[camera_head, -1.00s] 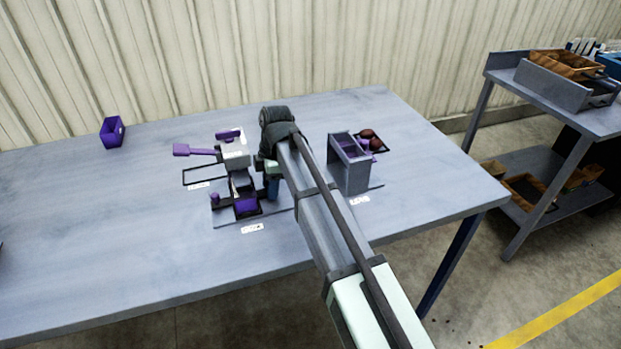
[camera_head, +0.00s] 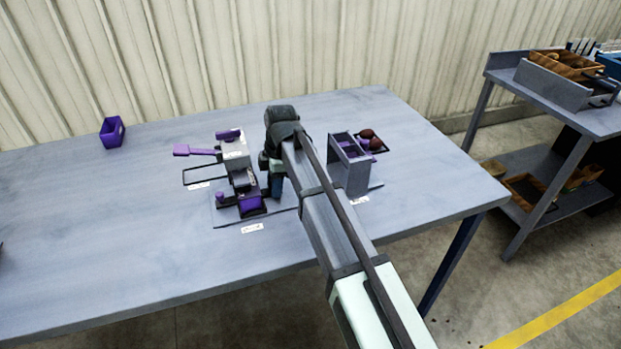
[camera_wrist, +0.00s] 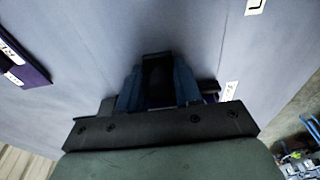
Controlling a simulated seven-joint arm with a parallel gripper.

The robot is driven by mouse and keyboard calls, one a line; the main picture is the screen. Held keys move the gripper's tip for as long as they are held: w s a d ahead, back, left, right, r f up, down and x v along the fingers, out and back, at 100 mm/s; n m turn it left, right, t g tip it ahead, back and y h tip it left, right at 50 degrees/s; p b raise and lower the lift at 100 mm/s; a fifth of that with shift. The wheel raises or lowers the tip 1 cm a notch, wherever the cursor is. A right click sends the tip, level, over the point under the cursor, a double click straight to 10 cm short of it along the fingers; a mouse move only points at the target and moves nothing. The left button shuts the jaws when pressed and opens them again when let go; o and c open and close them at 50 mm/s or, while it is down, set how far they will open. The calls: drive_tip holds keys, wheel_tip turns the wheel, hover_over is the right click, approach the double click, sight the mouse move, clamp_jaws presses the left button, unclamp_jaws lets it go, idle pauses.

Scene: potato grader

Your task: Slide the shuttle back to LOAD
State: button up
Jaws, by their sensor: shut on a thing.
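The grader fixture stands on the table with a grey block (camera_head: 235,147), a purple lever (camera_head: 195,150) reaching left, and a purple part (camera_head: 252,206) in a dark frame at its front. My gripper (camera_head: 277,187) points down at the right side of this fixture, left of the grey upright housing (camera_head: 350,168). In the wrist view my gripper's blue fingers (camera_wrist: 158,98) are shut on a dark upright block (camera_wrist: 157,72). Whether this block is the shuttle's handle I cannot tell. The shuttle's body is mostly hidden by the gripper and arm.
A purple bin (camera_head: 112,133) stands at the back left. Dark red potatoes (camera_head: 369,140) lie in a tray behind the housing. White labels (camera_head: 252,228) mark the table (camera_head: 110,240). A second bench with trays (camera_head: 560,90) stands at right.

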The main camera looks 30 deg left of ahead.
drive_tip(key=shift+w+d, duration=2.5)
drive_tip(key=shift+w, duration=0.05)
